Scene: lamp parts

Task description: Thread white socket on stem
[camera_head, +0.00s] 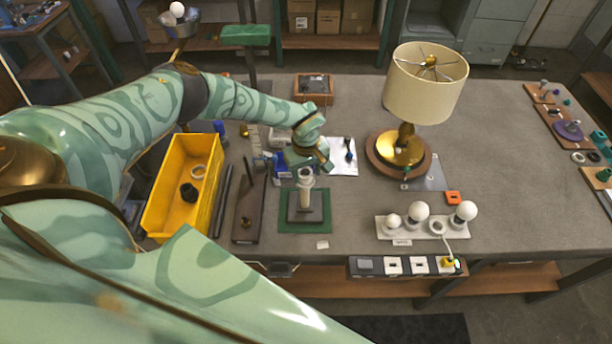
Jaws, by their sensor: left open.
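A pale stem (306,198) stands upright on a dark square base (305,210), which sits on a green mat (286,222). A whitish socket-like piece (305,176) is at the top of the stem; at this size I cannot tell whether it is threaded or only resting there. My left gripper (309,164) is open, just behind and above this piece, with its fingers near it. I cannot tell whether they touch it. My right gripper is not in view.
A yellow bin (207,209) with dark and pale rings stands left. A dark tray (243,223) lies between bin and mat. A shaded lamp (425,95) stands right of my gripper. A white holder (400,229) with several bulbs is front right. The right tabletop is mostly clear.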

